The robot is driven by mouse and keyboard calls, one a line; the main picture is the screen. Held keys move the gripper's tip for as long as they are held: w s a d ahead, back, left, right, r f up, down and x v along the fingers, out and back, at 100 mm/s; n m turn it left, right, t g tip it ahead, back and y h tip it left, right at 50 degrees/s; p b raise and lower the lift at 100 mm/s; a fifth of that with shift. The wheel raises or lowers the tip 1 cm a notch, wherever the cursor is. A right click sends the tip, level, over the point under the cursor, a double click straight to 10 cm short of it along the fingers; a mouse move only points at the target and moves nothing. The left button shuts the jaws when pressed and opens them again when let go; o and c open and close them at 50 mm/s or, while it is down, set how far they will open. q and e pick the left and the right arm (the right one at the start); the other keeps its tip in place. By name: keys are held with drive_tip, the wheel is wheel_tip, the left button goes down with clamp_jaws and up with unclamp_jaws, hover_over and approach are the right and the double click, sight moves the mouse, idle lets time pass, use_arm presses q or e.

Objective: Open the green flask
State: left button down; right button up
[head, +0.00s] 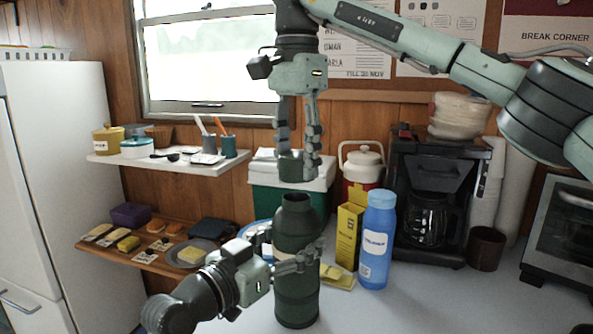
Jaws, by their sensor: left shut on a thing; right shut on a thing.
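The dark green flask (297,233) stands upright on the counter with its narrow neck showing at the top. My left gripper (296,262) is shut on the flask's body from the left, around its middle. The green flask's cup-like lid (297,168) is off the flask, a little above its neck with a gap between. My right gripper (298,152) points down and is shut on the lid. The lower body of the flask is partly hidden by the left gripper.
A blue bottle (376,240) and a yellow box (347,232) stand just right of the flask. A coffee maker (430,200) is further right. A cooler (262,190) and a red-and-white jug (362,166) stand behind. The counter (430,300) at front right is clear.

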use_arm(q)
drive_tip(key=shift+c, duration=0.9)
unclamp_jaws()
drive_tip(key=shift+a, duration=0.1)
drive_tip(key=v, duration=1.2)
